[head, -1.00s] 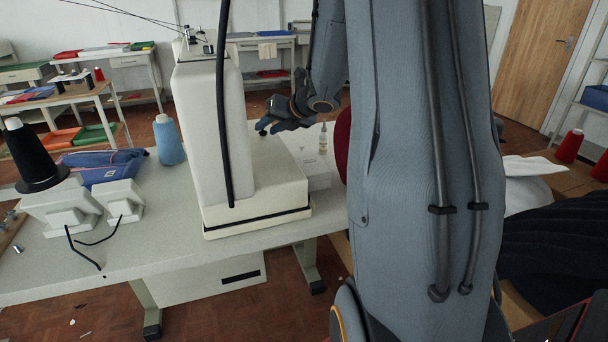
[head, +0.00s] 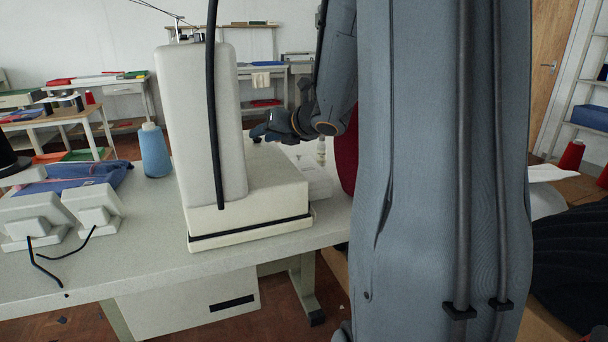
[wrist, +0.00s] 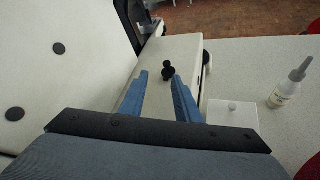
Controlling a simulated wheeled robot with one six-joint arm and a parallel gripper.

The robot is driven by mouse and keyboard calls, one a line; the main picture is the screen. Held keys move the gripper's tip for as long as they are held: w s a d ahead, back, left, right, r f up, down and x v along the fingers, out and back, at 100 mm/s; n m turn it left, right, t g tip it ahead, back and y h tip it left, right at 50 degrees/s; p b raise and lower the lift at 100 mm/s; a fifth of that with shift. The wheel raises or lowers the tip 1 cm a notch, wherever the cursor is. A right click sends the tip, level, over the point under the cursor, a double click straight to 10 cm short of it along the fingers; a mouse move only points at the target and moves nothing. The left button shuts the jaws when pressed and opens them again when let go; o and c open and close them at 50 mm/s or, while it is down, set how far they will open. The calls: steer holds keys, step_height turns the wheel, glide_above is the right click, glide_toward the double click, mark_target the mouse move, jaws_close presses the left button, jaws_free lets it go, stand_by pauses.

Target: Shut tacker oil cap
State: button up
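The tacker (head: 208,130) is a cream machine with a tall column on a wide base, standing on the grey table. In the wrist view, a small black knobbed part, which looks like the oil cap (wrist: 167,71), stands on the cream top of the base (wrist: 183,54). I cannot tell from here whether the cap is open or shut. My gripper (wrist: 157,76) has its two blue fingers apart with nothing between them. The cap is just beyond the fingertips, apart from them. In the head view, my gripper (head: 262,133) is behind the column's right side, and the cap is not distinguishable.
The column wall rises close to my gripper's left.

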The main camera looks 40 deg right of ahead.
steer(key=shift+f+t+b, duration=0.25)
steer(key=shift+t+b, duration=0.05)
steer(key=shift+b, duration=0.55)
